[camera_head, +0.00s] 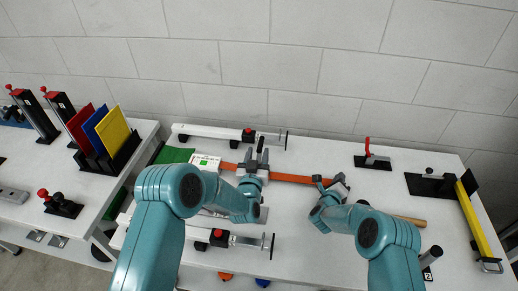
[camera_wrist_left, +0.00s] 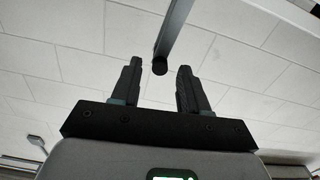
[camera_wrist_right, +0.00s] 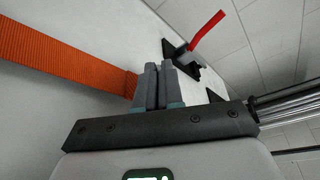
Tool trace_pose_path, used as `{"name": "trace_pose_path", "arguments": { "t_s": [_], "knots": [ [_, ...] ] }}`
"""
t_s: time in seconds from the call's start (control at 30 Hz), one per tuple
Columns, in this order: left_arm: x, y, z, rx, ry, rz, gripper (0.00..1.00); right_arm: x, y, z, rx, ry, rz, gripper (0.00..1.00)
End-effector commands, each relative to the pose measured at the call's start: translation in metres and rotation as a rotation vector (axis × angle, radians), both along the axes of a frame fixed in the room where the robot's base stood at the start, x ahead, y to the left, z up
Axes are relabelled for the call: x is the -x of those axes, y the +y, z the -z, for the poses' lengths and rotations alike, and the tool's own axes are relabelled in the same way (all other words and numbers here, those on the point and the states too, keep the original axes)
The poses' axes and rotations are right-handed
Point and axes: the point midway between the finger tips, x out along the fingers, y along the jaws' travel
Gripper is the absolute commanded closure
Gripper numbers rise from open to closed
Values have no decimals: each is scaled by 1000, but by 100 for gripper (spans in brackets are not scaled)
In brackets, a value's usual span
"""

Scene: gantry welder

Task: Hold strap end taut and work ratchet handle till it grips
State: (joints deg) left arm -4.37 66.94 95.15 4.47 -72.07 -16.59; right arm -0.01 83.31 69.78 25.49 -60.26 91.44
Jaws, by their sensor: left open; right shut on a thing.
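The orange strap (camera_head: 290,177) runs left to right across the white table; in the right wrist view the strap (camera_wrist_right: 65,57) reaches the fingertips. My right gripper (camera_head: 331,185) is shut on the strap's right end; its closed fingers also show in the right wrist view (camera_wrist_right: 155,75). My left gripper (camera_head: 255,158) is open above the strap, its fingers upward in the picture. In the left wrist view, a grey bar with a dark round end, seemingly the ratchet handle (camera_wrist_left: 172,35), reaches between the open fingers (camera_wrist_left: 159,67) without visible contact. The ratchet body is hidden behind my left gripper.
White bar clamps lie behind (camera_head: 215,133) and in front (camera_head: 243,241) of the strap. A red-handled clamp (camera_head: 371,158) stands at the back right. A yellow bar (camera_head: 478,222) is at the right edge. Coloured plates (camera_head: 95,130) stand in a rack on the left table.

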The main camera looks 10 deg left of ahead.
Motion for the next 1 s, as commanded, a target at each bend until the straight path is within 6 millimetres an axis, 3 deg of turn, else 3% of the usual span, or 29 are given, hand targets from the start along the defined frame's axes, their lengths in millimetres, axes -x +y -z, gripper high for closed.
{"name": "trace_pose_path", "arguments": {
  "t_s": [0.03,0.2,0.57,0.7,0.87,1.0],
  "knots": [
    [-8,0,1,0,-2,-1,56,3,0,8,-6,17,1,100],
    [-25,0,1,0,-1,0,56,3,0,8,-6,17,1,100],
    [-30,0,1,1,0,0,56,3,-1,8,-6,17,1,100],
    [-30,0,1,1,0,0,100,3,-1,8,-6,17,1,100],
    [-29,1,1,4,0,0,100,3,-1,8,-6,17,1,100],
    [-30,14,2,92,1,-3,100,3,-1,8,-6,17,1,100]
  ]
}}
